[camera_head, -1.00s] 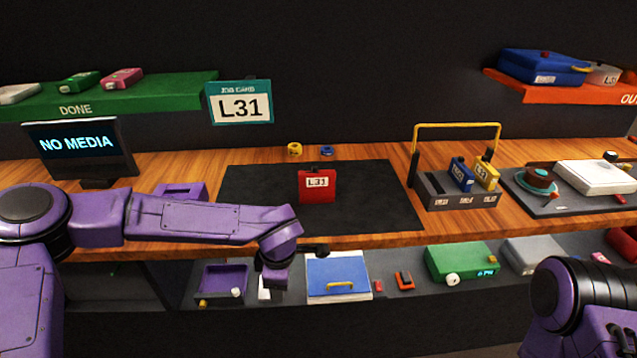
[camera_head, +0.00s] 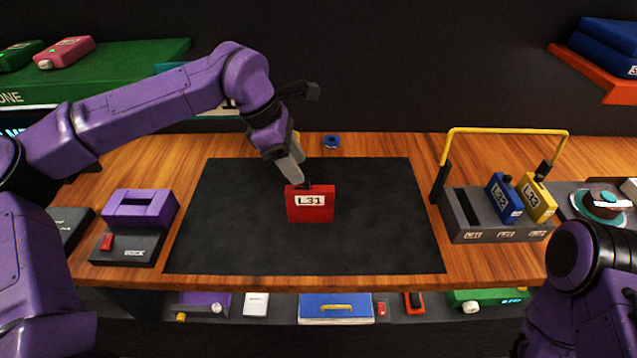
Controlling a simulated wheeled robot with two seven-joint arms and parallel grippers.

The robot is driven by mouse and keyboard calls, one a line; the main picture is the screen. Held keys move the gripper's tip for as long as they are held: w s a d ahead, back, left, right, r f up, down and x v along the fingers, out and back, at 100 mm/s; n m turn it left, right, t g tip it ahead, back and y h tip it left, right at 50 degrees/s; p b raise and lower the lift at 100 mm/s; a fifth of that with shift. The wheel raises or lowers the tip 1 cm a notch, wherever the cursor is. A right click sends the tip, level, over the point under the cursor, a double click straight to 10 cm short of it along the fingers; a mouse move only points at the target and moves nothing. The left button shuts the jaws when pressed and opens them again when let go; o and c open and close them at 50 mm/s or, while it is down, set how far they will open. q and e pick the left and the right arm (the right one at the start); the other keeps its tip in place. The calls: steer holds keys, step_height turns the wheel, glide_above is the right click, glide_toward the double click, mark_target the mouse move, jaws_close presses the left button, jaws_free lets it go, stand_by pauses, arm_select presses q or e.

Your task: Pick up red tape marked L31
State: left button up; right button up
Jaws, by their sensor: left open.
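The red tape (camera_head: 311,213) with a white L31 label stands upright on the black mat (camera_head: 390,245), near its middle. My left gripper (camera_head: 298,178) is directly above and behind the red tape, pointing down, with its fingertips at the tape's top edge. Its jaws are open, and I cannot tell whether they touch the tape. The small knob on top of the tape is mostly hidden by the gripper. My right arm shows at the lower right, but its gripper is out of view.
A grey caddy (camera_head: 480,238) with a yellow handle holds a blue tape (camera_head: 503,200) and a yellow tape (camera_head: 537,198) to the right. A purple-topped dock (camera_head: 128,248) stands at left. A blue roll (camera_head: 331,142) lies behind the mat. The mat's right side is clear.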

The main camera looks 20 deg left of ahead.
mark_target(313, 198)
arm_select(q)
steer(key=f, duration=0.1)
steer(key=d+f, duration=0.1)
steer(key=d+f+p, duration=0.1)
steer(key=f, duration=0.1)
steer(key=shift+s, duration=0.4)
steer(key=p+x, duration=0.2)
steer(key=x, duration=0.3)
steer(key=shift+w+a+f, duration=0.1)
steer(key=shift+a+f, duration=0.05)
steer(key=shift+f, duration=0.25)
arm_select(e)
steer(key=r, duration=0.3)
steer(key=shift+s, duration=0.25)
arm_select(q)
jaws_close()
